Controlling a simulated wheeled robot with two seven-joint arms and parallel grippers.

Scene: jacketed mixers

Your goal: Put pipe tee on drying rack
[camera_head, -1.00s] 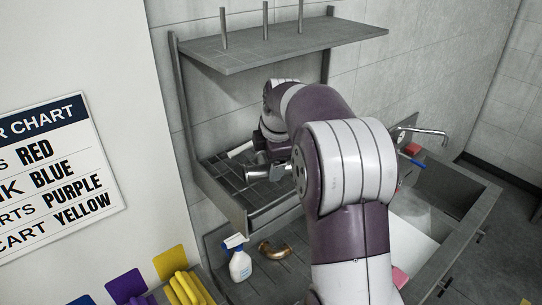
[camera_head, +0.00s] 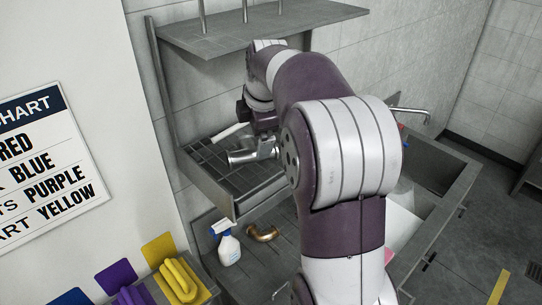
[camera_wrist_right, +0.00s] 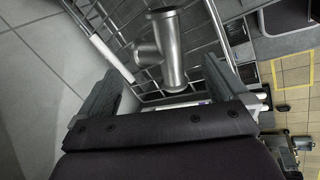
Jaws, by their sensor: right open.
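The pipe tee (camera_head: 252,152) is a shiny grey metal T-piece. In the head view it lies at the grid-lined tray of the drying rack (camera_head: 207,172), toward its right side, partly hidden by my right arm. In the right wrist view the tee (camera_wrist_right: 172,50) shows just beyond and between the two fingers, its side branch pointing left. My right gripper (camera_wrist_right: 162,78) is open, with a gap between its fingers and the tee. In the head view its fingers are hidden or too small to tell. My left gripper is in neither view.
A shelf with upright pegs (camera_head: 262,30) hangs above the tray. A white rod (camera_head: 230,132) lies in the tray. Below stand a spray bottle (camera_head: 229,247) and a brass elbow (camera_head: 262,233). A sink with a tap (camera_head: 412,112) is at right; yellow gloves (camera_head: 179,281) are at lower left.

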